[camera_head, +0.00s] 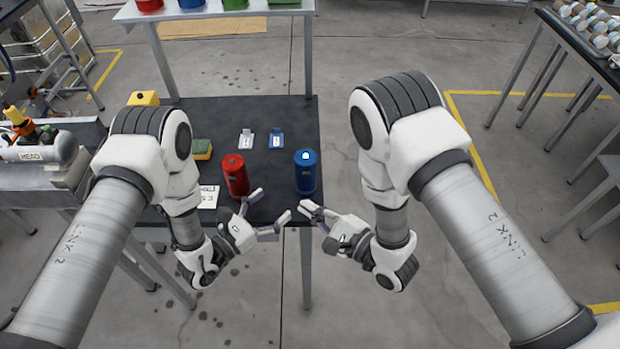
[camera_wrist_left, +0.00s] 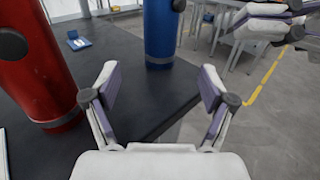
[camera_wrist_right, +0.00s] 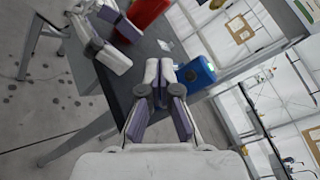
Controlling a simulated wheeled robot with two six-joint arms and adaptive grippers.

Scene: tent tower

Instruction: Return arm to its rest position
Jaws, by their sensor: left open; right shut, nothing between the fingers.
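My left gripper (camera_head: 270,217) is open and empty near the front edge of the dark table. Its spread fingers (camera_wrist_left: 157,92) show in the left wrist view. My right gripper (camera_head: 305,210) is shut and empty, off the table's front right corner. Its closed fingers (camera_wrist_right: 160,72) show in the right wrist view. A red cylinder (camera_head: 236,178) stands upright on the table, just behind my left gripper. A blue cylinder (camera_head: 305,174) stands upright at the table's right edge, behind my right gripper. Neither cylinder is held.
The dark table (camera_head: 225,118) also holds a white tag (camera_head: 245,139), a blue tag (camera_head: 276,139), a green-and-yellow sponge (camera_head: 202,149) and a yellow block (camera_head: 143,98). A shelf with coloured bins (camera_head: 235,5) stands behind. Floor to the right is clear up to another table (camera_head: 585,45).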

